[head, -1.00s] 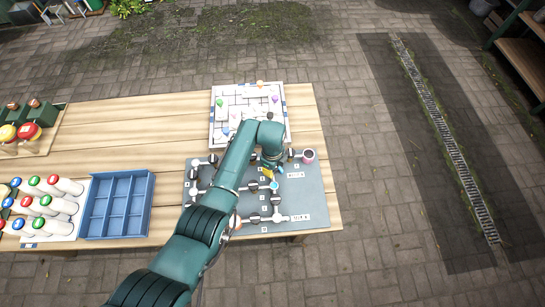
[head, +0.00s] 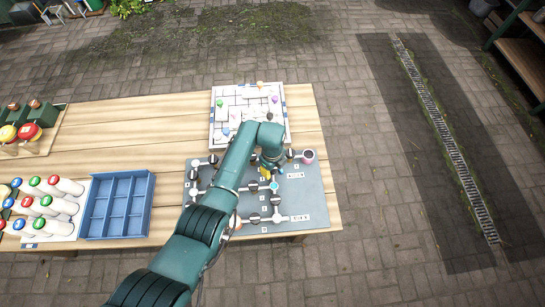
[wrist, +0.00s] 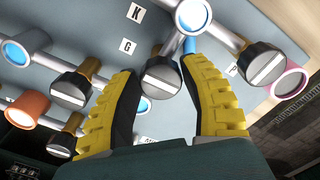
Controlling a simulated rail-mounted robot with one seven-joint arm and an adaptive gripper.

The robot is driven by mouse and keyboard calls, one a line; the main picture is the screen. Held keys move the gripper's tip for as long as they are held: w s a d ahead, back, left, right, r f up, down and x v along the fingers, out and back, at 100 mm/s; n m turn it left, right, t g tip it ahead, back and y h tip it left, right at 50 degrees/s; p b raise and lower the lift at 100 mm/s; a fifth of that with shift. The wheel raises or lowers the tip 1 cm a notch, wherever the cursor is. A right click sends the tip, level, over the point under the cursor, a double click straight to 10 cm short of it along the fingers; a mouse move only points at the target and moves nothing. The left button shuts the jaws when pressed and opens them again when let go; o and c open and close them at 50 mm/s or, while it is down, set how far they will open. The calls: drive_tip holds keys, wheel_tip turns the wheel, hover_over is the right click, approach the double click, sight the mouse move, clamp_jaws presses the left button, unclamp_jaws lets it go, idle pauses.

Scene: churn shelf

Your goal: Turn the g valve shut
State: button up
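A grey pipe board (head: 312,207) lies on the table and carries several black valve knobs, each with a white bar. In the wrist view, my gripper (wrist: 160,72) has its two yellow fingers spread on either side of one black knob (wrist: 160,82). The fingers look apart from the knob; contact is not clear. Its white bar lies nearly level in the picture. A small "G" label (wrist: 127,46) shows up and left of this knob, between it and another knob (wrist: 70,90). I cannot tell which knob it names. In the head view, my gripper (head: 267,172) hides part of the board.
Another knob (wrist: 262,65) stands close to the right finger. A pink-rimmed port (head: 308,156) is at the board's right. A white maze-like board (head: 215,131) lies behind. A blue divided tray (head: 151,205) and a rack of bottles (head: 68,228) stand left.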

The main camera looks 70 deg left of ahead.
drive_tip(key=o, duration=0.4)
drive_tip(key=shift+c, duration=0.2)
drive_tip(key=shift+r, duration=0.2)
wheel_tip(320, 180, up, 12)
drive_tip(key=shift+f, duration=0.15)
